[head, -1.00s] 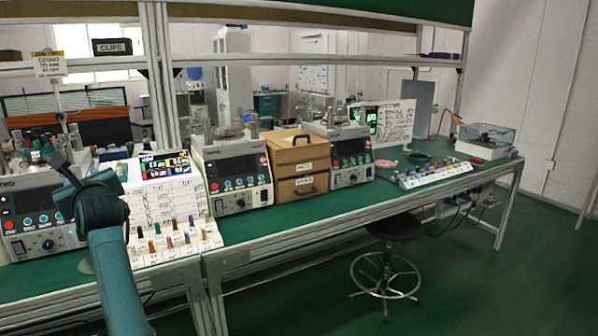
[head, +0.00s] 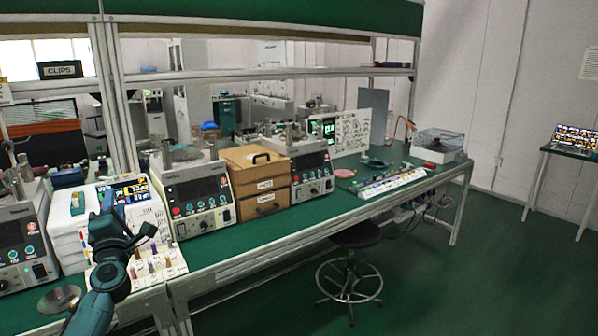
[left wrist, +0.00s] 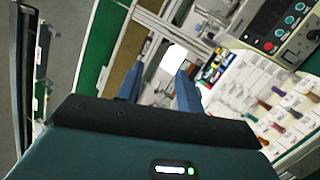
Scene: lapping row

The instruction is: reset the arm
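My left arm reaches in from the bottom left of the head view, in front of the workbench. Its gripper (head: 128,216) is over the front of the bench, by the white card rack with small coloured-handled tools (head: 165,268). In the left wrist view, the two blue fingers of the left gripper (left wrist: 158,88) stand apart. A bright white patch shows between and beyond them, and I cannot tell what it is. I see nothing clearly held. My right arm and gripper are in neither view.
The green workbench (head: 225,249) carries lapping machines (head: 195,190), wooden drawers (head: 262,205) and a wire-topped box (head: 440,157). A black stool (head: 356,235) stands before it. The floor at right is clear.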

